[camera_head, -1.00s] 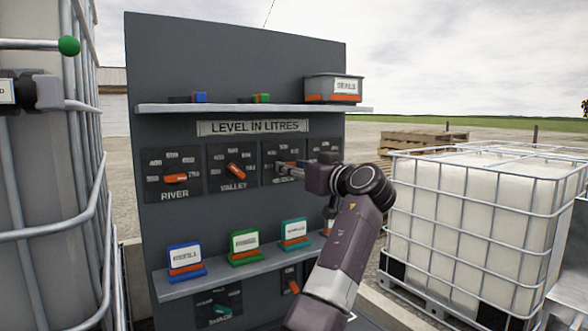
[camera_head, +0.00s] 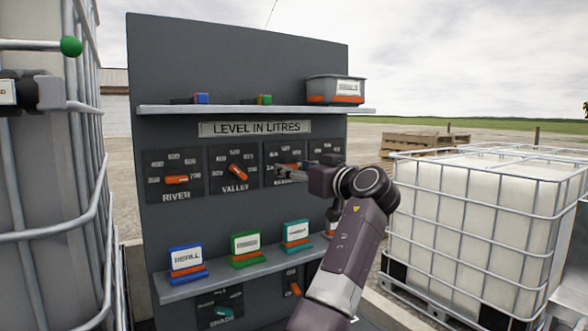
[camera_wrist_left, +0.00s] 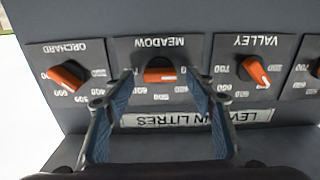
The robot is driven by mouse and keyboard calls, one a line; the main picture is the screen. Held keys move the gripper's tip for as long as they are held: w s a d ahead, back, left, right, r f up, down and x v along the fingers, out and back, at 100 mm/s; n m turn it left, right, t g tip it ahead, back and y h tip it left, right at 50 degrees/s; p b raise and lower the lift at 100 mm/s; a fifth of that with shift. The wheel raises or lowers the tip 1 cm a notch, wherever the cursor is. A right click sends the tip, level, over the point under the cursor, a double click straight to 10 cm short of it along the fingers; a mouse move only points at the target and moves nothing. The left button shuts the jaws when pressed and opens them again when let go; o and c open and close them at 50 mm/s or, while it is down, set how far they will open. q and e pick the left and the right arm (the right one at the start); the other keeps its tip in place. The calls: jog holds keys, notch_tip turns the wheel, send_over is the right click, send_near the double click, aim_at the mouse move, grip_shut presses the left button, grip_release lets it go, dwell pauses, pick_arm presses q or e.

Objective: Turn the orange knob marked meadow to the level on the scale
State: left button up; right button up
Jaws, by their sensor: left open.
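The orange meadow knob (camera_wrist_left: 160,72) sits on its dark dial plate, under an upside-down MEADOW label in the left wrist view. It lies about level there, and its ends are partly hidden by the fingers. My left gripper (camera_wrist_left: 160,80) is open, with one blue-padded finger on each side of the knob. I cannot tell whether they touch it. In the head view the left gripper (camera_head: 280,173) is at the meadow dial and covers much of its knob and scale. My right gripper is not in view.
The valley knob (camera_wrist_left: 254,71) and orchard knob (camera_wrist_left: 68,76) flank the meadow dial closely. A shelf (camera_head: 230,109) with a grey bin (camera_head: 335,89) is above. A lower shelf (camera_head: 215,282) holds several labelled blocks. Caged totes (camera_head: 480,205) stand at the right and left.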

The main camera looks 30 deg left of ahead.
pick_arm(q)
jog(key=v, duration=1.1)
jog(key=shift+s, duration=0.1)
